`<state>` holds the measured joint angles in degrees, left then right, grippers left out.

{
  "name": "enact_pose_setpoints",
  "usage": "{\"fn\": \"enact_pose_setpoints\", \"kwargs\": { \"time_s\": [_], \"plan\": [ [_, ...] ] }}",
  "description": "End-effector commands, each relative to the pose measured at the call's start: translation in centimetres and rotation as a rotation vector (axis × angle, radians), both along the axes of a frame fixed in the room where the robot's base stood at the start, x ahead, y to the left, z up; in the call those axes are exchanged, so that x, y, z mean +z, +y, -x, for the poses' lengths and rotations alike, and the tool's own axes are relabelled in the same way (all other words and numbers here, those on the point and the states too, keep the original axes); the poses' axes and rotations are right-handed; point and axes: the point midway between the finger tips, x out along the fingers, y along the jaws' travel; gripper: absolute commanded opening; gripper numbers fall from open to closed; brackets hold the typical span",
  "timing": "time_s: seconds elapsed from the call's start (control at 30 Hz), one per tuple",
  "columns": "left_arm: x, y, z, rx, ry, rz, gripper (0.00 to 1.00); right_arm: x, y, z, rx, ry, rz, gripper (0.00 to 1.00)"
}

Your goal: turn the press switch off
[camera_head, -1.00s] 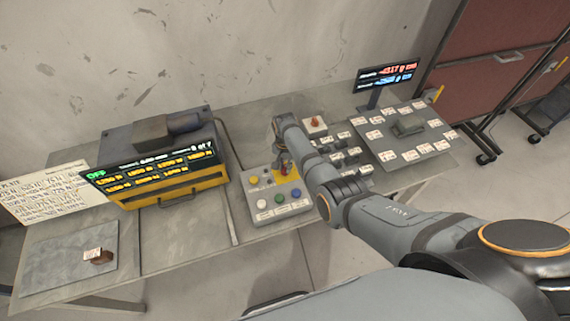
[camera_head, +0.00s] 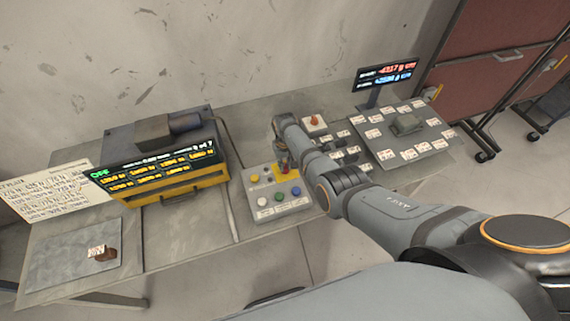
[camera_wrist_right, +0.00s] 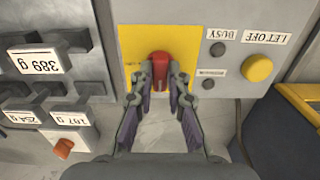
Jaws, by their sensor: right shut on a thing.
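The red press switch (camera_wrist_right: 160,64) stands on a yellow plate (camera_wrist_right: 132,42) of the grey control box (camera_head: 262,205). My right gripper (camera_wrist_right: 161,84) is shut on the red switch, with one fingertip on each side of it. In the head view my right gripper (camera_head: 284,166) reaches down onto the yellow part of the box, and the switch is mostly hidden there. The wide display (camera_head: 155,168) on the left shows OFF in green. My left gripper is not in view.
The box carries several coloured buttons, one a yellow LET OFF button (camera_wrist_right: 258,68) beside the plate. Labelled weights (camera_wrist_right: 42,62) stand close to the gripper. A small screen (camera_head: 386,74) and a weight board (camera_head: 420,150) are at the right. A brown piece (camera_head: 104,255) lies on the left plate.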

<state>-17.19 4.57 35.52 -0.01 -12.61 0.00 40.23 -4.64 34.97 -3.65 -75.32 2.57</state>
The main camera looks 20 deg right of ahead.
Motion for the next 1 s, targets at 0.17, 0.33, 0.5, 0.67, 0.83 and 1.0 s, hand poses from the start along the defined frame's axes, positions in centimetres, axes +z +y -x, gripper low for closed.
{"fn": "enact_pose_setpoints", "kwargs": {
  "time_s": [0.17, 0.33, 0.5, 0.67, 0.83, 1.0],
  "plan": [
    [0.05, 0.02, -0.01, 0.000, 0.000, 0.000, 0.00, 0.01, 0.00, -0.01, 0.023, 0.000, 0.000, 0.00],
    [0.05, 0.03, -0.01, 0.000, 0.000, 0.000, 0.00, -0.01, 0.00, -0.01, 0.028, 0.000, 0.000, 0.00],
    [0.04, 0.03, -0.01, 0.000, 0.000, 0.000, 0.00, 0.00, 0.00, -0.01, 0.028, 0.000, 0.000, 0.00],
    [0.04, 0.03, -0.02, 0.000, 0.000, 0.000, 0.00, 0.00, 0.00, -0.01, 0.027, 0.000, 0.000, 0.28],
    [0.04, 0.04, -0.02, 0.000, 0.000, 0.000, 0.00, 0.00, 0.00, -0.01, 0.026, 0.000, 0.000, 0.38],
    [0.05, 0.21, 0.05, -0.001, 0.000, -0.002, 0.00, 0.02, 0.00, -0.01, 0.026, 0.000, 0.000, 0.38]
  ]
}}
